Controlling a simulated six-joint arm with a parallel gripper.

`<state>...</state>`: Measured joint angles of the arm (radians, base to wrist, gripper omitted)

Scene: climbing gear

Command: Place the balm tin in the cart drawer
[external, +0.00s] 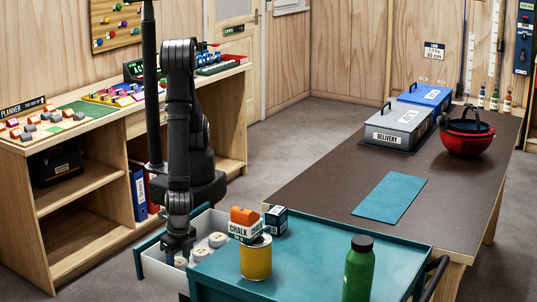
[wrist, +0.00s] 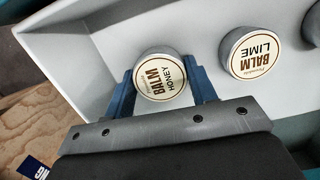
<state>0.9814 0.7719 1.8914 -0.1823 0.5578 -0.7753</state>
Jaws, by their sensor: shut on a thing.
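A round balm tin with a cream lid marked "BALM HONEY" (wrist: 160,76) is between the two blue fingers of my gripper (wrist: 162,84), which is shut on it. In the external view my gripper (external: 179,250) reaches down into the open drawer (external: 160,272) of the teal cart, at its left end. In the wrist view the drawer's pale floor and walls (wrist: 62,32) surround the tin. Whether the tin touches the floor is hard to tell. A second tin marked "BALM LIME" (wrist: 250,53) lies to its right, apart from it.
Another round item (wrist: 313,25) is cut off at the wrist view's right edge. A wooden shelf unit (external: 75,200) stands left.

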